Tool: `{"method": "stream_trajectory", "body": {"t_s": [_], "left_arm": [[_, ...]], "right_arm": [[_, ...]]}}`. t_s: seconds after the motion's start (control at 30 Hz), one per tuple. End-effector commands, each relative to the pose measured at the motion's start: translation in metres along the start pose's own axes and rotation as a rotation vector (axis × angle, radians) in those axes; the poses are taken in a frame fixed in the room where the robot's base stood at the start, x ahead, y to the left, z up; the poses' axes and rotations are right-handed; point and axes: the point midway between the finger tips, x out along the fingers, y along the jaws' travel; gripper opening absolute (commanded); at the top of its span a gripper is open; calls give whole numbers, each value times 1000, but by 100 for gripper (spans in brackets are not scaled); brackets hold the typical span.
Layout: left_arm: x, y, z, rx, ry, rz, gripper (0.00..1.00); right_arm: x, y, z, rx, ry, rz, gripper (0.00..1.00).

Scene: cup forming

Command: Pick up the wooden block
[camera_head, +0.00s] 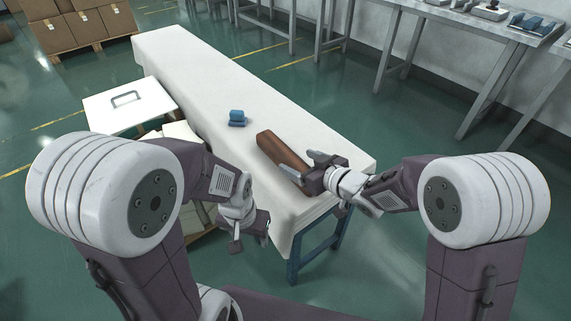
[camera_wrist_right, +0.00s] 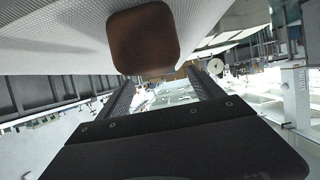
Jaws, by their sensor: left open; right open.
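The wooden block (camera_head: 281,149) is a long brown piece lying on the white-topped table (camera_head: 215,85), near its front right end. My right gripper (camera_head: 308,168) is open at the block's near end. In the right wrist view, the block's rounded square end (camera_wrist_right: 143,42) shows just beyond and above the fingers (camera_wrist_right: 162,82). I cannot tell whether the fingers touch it. My left gripper (camera_head: 251,234) is open and empty, low by the table's front left edge, apart from the block.
A small blue object (camera_head: 237,118) sits on the table left of the block. A white lidded box (camera_head: 130,104) and an open box with pale contents stand left of the table. Cardboard boxes (camera_head: 80,24) are at the back left; metal workbenches (camera_head: 480,24) line the right wall.

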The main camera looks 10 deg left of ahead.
Motion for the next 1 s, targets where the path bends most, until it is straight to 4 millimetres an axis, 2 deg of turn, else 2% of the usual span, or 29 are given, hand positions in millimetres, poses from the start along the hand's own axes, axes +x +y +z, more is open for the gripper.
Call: {"method": "stream_trajectory", "body": {"t_s": [0.07,0.27,0.4,0.5,0.77,0.87,1.0], "left_arm": [[8,0,1,0,0,0,54],[12,0,1,0,0,0,54],[30,-1,3,0,-1,0,54],[33,-1,4,0,-1,0,54],[32,-1,4,0,-1,0,54],[32,-1,4,0,-1,0,54],[32,-1,3,0,0,0,54]], "right_arm": [[12,0,3,0,0,0,76],[21,0,2,0,0,1,76],[49,0,2,-1,1,0,76],[62,0,0,0,0,1,76],[67,0,-3,1,-2,2,76],[67,0,-2,1,-2,2,54],[67,0,-2,1,-2,2,15]]}}
